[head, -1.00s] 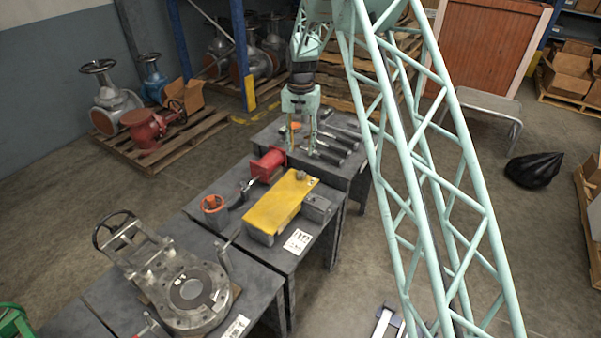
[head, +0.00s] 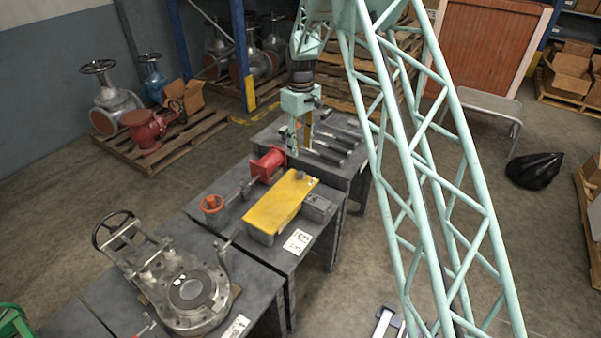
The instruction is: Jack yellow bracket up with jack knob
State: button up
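The yellow bracket (head: 275,210) is a long flat plate lying over grey blocks on the dark table, with a small dark piece at its far end. Left of it, a red flanged body (head: 268,163) has a thin rod running toward an orange ring-shaped knob (head: 212,204). This ring may be the jack knob; I cannot be sure. My gripper (head: 300,152) points down beyond the bracket's far end, right of the red body. Its two fingers are apart, with nothing visible between them. It appears clear of both bracket and orange ring.
Several dark cylindrical tools (head: 335,145) lie on the far table near my gripper. A grey block (head: 317,207) stands right of the bracket. A large metal valve (head: 190,290) with a handwheel fills the near table. A printed label (head: 297,241) lies at the table's front edge.

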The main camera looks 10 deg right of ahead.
aim_at(301, 174)
jog(key=n, duration=1.7)
jog(key=shift+r, duration=0.25)
jog(key=shift+f+b, duration=0.2)
jog(key=shift+b, duration=0.1)
jog(key=shift+f+b, duration=1.2)
jog(key=shift+f, duration=5.5)
jog(key=c, duration=0.9)
jog(key=shift+o, duration=0.2)
